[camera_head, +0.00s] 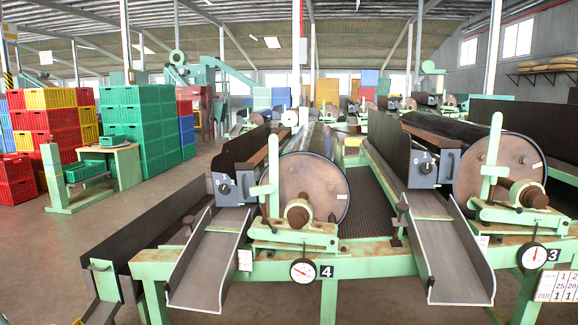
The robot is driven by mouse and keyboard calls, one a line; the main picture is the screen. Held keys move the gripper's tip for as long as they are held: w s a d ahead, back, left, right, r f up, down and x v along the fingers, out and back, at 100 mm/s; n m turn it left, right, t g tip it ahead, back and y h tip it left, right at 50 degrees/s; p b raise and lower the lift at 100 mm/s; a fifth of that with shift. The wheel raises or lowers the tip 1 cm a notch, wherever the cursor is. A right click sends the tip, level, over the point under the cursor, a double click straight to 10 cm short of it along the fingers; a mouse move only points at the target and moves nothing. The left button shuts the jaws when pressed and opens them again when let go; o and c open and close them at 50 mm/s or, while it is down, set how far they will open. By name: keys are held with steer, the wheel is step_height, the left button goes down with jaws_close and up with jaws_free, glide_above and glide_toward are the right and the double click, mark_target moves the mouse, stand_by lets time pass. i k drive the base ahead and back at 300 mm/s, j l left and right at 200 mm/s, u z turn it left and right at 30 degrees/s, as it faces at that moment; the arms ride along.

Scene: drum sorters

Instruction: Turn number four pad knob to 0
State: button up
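The number 4 plate (326,271) is black with a white digit, on the green front beam of the left drum sorter. Beside it on the left is a round white dial (303,271) with a red pointer; its markings are too small to read. Above and left, a grey box (234,188) on the same sorter carries a small dark round knob (224,189). I cannot read any scale around this knob, nor tell whether it is the pad knob. The large rusty drum (305,188) is to its right. My gripper is not in view.
Metal chutes (208,262) and (452,262) jut forward from the sorters. The number 3 sorter, with its plate (552,254) and dial (533,256), stands at right. A number chart (557,286) hangs there. Stacked crates (140,122) and a small table (125,165) stand at left; floor between is open.

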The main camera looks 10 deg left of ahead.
mark_target(223, 189)
steer(key=i+j+u, duration=0.2)
steer(key=i+j, duration=0.7)
steer(key=i+j+u, duration=0.2)
steer(key=i+j, duration=0.7)
